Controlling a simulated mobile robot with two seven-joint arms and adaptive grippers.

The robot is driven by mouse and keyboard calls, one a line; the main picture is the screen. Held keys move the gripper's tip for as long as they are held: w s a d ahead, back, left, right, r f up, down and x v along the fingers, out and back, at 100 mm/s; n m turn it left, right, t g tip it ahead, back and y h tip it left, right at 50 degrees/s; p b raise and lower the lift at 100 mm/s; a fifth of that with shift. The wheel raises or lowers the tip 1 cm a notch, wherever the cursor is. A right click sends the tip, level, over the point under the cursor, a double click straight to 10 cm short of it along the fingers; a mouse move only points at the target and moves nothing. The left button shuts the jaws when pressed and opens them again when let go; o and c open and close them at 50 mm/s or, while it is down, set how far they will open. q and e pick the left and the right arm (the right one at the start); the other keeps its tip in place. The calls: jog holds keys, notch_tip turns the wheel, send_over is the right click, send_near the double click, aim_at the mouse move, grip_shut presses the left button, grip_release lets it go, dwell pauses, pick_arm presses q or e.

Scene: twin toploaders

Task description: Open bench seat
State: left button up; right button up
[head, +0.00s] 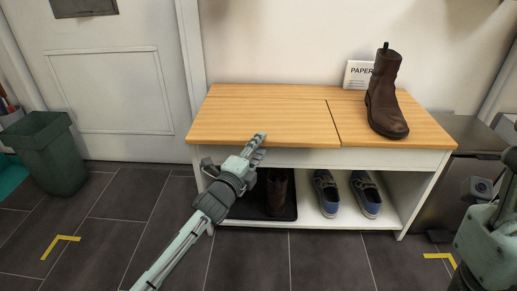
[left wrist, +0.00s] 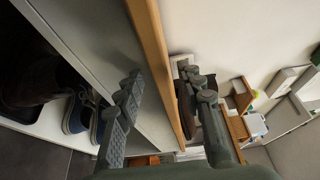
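The bench (head: 388,158) has a white body and a light wood top. Its front left lid panel, the seat (head: 265,122), lies flat, bounded by seams. My left gripper (head: 258,150) is at the seat's front edge. In the left wrist view its two fingers (left wrist: 160,90) are spread, with the seat's wooden edge (left wrist: 158,45) running between them. I cannot tell whether either finger touches it. My right arm shows at the right edge of the head view; its gripper (head: 508,165) is only partly seen and its opening is unclear.
A brown boot (head: 384,95) stands on the bench's right part, before a white sign (head: 357,74). On the lower shelf are another boot (head: 277,190) on a black tray and blue shoes (head: 345,193). A green bin (head: 48,152) stands at left. Floor in front is clear.

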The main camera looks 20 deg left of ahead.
pick_arm(q)
jog(key=shift+c, duration=0.3)
grip_shut()
jog(key=shift+r+p, duration=0.15)
jog(key=shift+p, duration=0.15)
